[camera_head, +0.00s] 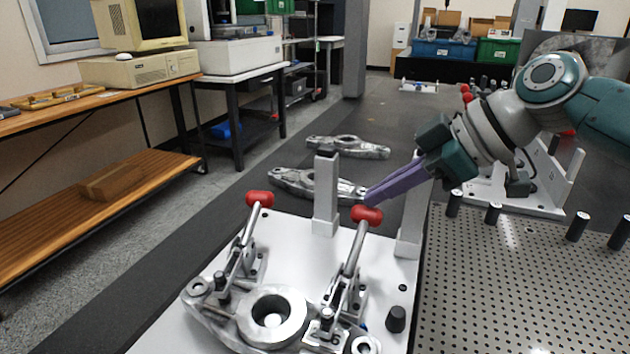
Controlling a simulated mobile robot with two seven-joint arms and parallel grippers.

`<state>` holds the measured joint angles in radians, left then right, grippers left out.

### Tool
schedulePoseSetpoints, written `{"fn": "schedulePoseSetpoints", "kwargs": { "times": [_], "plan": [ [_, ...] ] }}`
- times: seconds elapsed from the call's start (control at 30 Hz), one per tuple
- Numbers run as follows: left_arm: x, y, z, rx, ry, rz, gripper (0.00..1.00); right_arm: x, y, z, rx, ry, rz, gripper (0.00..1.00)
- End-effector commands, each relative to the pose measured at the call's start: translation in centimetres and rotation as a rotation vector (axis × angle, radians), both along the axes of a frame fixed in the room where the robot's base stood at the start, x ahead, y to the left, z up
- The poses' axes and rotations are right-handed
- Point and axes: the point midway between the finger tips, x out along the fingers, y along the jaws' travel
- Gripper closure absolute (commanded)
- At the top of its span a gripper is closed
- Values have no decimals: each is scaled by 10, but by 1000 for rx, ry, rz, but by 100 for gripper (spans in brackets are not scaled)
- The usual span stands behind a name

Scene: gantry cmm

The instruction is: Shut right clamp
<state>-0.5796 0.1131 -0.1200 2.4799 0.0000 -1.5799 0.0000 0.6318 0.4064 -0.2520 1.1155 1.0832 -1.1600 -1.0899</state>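The right clamp (347,290) is a metal toggle clamp on the white fixture plate (290,233). Its lever stands up, leaning slightly to the right, with a red grip (367,215) on top. My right gripper (369,198) comes in from the right. Its purple fingers look together, with the tips just above or behind the red grip; I cannot tell whether they touch it. The left clamp (240,262) also has its lever up, with a red grip (260,199). A cast metal part (273,316) with a round bore lies at the clamps' bases. My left gripper is not in view.
Two upright grey posts (326,195) stand on the plate behind the clamps. More metal arms (310,186) lie beyond. A perforated table (520,285) with black pegs (578,226) is at the right. A wooden bench (85,95) stands at the left.

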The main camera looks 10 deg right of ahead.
Motion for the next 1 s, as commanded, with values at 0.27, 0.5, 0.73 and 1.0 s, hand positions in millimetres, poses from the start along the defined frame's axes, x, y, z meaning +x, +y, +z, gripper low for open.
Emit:
{"fn": "schedulePoseSetpoints", "kwargs": {
  "times": [0.27,0.5,0.73,1.0],
  "plan": [
    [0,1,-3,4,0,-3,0,0,0,-3,-2,-1,0,100],
    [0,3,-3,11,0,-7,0,0,0,-3,-1,-1,0,100],
    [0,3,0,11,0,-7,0,-3,-3,1,-2,-1,0,100],
    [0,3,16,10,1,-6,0,-26,-30,37,-5,-2,0,100]
  ]
}}
